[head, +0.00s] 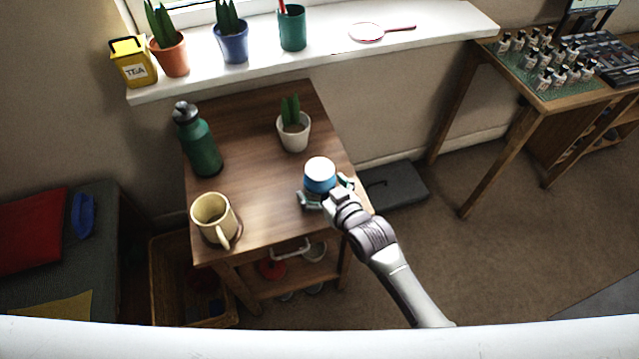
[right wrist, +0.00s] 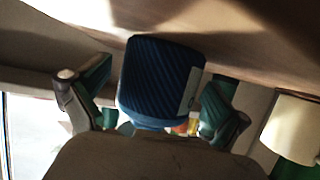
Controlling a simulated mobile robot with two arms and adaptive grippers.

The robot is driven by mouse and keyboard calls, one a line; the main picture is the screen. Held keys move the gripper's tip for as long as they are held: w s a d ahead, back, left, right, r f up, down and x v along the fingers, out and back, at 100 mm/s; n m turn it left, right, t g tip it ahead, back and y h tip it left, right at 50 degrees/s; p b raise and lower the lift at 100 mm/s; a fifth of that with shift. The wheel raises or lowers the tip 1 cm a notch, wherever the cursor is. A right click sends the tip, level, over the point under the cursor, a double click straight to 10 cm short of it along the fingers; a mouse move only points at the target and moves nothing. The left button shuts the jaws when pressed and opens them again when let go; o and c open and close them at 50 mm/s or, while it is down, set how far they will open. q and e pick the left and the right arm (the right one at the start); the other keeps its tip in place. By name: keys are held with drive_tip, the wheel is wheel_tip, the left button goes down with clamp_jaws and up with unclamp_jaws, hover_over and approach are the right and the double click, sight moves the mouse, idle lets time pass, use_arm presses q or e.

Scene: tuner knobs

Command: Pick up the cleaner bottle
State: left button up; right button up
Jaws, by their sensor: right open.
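The cleaner bottle (head: 319,176) appears as a squat blue container with a white top, upright near the right edge of the small wooden table. In the right wrist view, which looks upside down, its ribbed dark blue body (right wrist: 160,80) with a pale label fills the middle. My right gripper (head: 325,193) is open, with one finger on each side of the bottle. In the right wrist view the gripper (right wrist: 155,95) shows a gap at the left finger; contact at the right finger cannot be told. My left gripper is out of view.
On the wooden table (head: 255,185) stand a green flask (head: 198,145), a cream mug (head: 214,217) and a white plant pot (head: 293,136) behind the bottle. The windowsill (head: 330,52) with pots lies beyond. The table's middle is clear.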

drive_tip(key=shift+w+a+f, duration=0.2)
drive_tip(key=shift+w+a, duration=0.05)
drive_tip(key=shift+w, duration=0.2)
drive_tip(key=c, duration=1.3)
drive_tip(key=shift+r, duration=0.1)
drive_tip(key=shift+c, duration=0.6)
drive_tip(key=shift+r, duration=0.1)
